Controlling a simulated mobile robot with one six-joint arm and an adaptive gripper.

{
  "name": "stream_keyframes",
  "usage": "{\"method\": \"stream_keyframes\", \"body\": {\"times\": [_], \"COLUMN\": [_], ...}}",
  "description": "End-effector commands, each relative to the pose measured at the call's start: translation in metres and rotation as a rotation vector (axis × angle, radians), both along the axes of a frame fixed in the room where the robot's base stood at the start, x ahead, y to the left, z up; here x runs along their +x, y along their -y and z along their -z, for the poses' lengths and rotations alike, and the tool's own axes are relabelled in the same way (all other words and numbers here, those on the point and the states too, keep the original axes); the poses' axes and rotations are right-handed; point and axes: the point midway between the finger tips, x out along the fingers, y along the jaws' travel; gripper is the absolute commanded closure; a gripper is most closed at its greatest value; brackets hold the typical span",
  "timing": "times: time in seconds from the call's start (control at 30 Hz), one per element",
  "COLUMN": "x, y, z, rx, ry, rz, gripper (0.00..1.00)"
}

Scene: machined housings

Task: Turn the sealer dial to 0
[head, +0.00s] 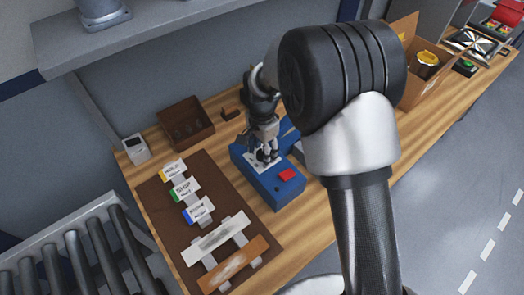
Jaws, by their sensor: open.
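The sealer appears to be the blue box (281,195) on the wooden bench, with a red patch (287,175) on its top right and a pale plate (253,164) on its top left. My gripper (266,155) points down over the pale plate, close above it or touching it; I cannot tell which. Its fingers look apart around a small dark part at the plate, probably the dial. The dial itself and its marks are mostly hidden by the fingers, so its setting cannot be read.
A brown mat (158,215) with several labelled cards and two strips lies left of the blue box. A brown open box (187,124) stands behind, beside a small white device (136,149). A cardboard box (412,88) stands right of my arm. A roller conveyor (85,262) is at lower left.

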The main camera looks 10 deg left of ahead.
Motion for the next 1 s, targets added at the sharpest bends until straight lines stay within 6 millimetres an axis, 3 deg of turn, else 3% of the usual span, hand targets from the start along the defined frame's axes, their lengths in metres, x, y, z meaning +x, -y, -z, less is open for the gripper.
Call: {"method": "stream_keyframes", "body": {"times": [0.23,0.9,1.0], "x": [0.0001,0.0002,0.0002], "y": [-0.0001,-0.0001,-0.0001], "z": [0.0001,-0.0002,-0.0002], "rx": [0.0,0.001,0.001], "ry": [0.0,0.001,0.001], "rz": [0.0,0.0,-0.002], "gripper": [0.5,0.95,0.95]}}
